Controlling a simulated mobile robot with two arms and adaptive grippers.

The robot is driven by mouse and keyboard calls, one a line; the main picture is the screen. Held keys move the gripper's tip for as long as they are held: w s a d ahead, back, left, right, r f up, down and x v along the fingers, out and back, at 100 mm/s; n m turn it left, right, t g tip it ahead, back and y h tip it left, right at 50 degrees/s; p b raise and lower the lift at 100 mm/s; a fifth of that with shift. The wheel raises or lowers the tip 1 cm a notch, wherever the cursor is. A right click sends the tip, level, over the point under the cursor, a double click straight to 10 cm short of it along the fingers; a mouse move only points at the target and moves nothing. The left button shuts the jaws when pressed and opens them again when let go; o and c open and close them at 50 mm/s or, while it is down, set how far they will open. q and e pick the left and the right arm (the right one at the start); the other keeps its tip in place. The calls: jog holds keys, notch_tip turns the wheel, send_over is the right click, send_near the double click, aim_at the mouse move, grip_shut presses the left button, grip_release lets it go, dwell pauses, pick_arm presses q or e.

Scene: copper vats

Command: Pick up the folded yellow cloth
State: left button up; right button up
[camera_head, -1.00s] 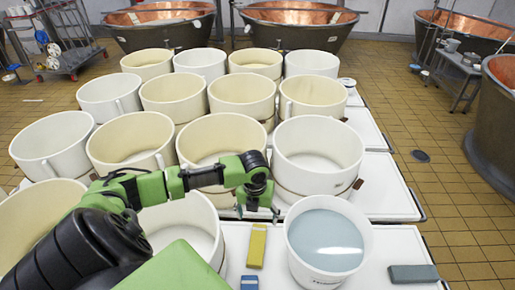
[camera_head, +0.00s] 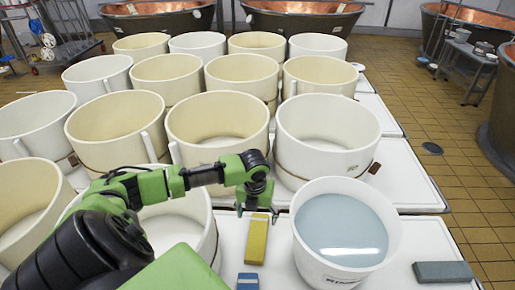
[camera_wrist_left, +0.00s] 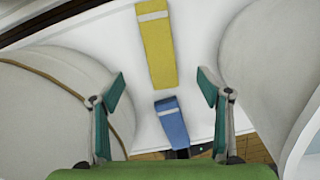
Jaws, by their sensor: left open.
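The folded yellow cloth (camera_head: 257,239) lies flat on the white table top, left of the bucket of bluish liquid. It is a long narrow strip with a pale band near its far end, and it also shows in the left wrist view (camera_wrist_left: 158,52). My left gripper (camera_head: 257,213) is above the table near the cloth's far end and hides a little of it. In the left wrist view the left gripper (camera_wrist_left: 161,93) has its fingers apart, with nothing between them, and the cloth lies below and beyond. My right gripper is not in view.
A folded blue cloth (camera_head: 248,281) lies just in front of the yellow one and shows in the left wrist view (camera_wrist_left: 171,122). The bucket (camera_head: 345,232) stands close on the right. A grey-blue block (camera_head: 443,272) lies far right. Large white tubs (camera_head: 327,134) crowd behind.

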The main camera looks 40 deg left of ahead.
pick_arm(q)
send_over(257, 236)
notch_tip(257, 236, down, 9)
jog(key=shift+d+f+b, duration=0.15)
jog(key=shift+b, duration=0.2)
jog(key=shift+w+f, duration=0.1)
jog(key=shift+f, duration=2.6)
jog(key=shift+c, duration=0.3)
jog(key=c, duration=1.3)
